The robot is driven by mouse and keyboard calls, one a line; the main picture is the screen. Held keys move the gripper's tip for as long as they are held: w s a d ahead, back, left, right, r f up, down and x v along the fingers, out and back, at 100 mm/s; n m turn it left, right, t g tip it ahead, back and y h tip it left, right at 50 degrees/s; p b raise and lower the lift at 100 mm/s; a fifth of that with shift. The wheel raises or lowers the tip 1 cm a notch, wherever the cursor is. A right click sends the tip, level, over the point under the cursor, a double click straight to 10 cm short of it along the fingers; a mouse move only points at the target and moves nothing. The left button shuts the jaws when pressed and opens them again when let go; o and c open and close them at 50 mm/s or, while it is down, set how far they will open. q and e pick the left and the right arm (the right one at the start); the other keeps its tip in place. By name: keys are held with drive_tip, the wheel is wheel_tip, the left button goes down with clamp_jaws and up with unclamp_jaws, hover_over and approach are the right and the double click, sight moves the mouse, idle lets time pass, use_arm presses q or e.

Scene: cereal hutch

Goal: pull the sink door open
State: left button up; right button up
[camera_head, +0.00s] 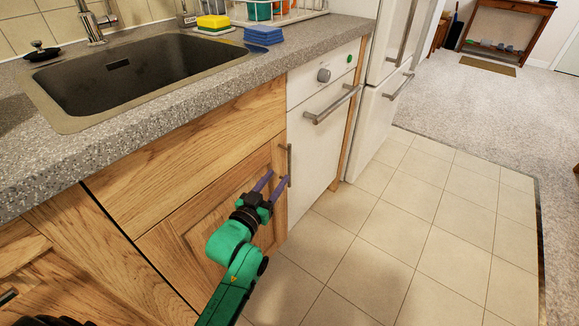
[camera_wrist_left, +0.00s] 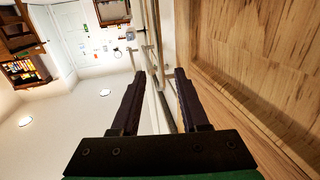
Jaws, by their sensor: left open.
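The sink door (camera_head: 204,235) is a framed wooden panel below the sink and looks shut. It also fills the right side of the left wrist view (camera_wrist_left: 246,98). Its upright metal handle (camera_head: 289,160) is at the door's right edge, beside the white appliance. My left gripper (camera_head: 279,176) is open at the handle's lower part, its purple-grey fingers pointing up toward it. In the left wrist view, a thin metal bar shows between the open fingers (camera_wrist_left: 157,74). I cannot tell whether either finger touches the handle. My right gripper is not in view.
The black sink (camera_head: 135,75) is set in a grey speckled countertop (camera_head: 235,70). A white appliance (camera_head: 318,150) with a bar handle stands right of the door, then a white fridge (camera_head: 385,100). The tiled floor (camera_head: 400,230) in front is clear.

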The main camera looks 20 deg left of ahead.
sight(289, 161)
use_arm(q)
drive_tip(key=w, duration=0.2)
drive_tip(key=w+d+b, duration=0.1)
drive_tip(key=w, duration=0.5)
drive_tip(key=shift+d+f+b, duration=0.15)
drive_tip(key=shift+d+b, duration=0.1)
drive_tip(key=shift+b, duration=0.1)
drive_tip(key=shift+w+d, duration=0.1)
drive_tip(key=shift+w, duration=0.35)
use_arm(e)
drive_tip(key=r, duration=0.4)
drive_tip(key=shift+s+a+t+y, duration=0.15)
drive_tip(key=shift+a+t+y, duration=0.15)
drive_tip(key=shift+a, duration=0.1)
use_arm(q)
clamp_jaws()
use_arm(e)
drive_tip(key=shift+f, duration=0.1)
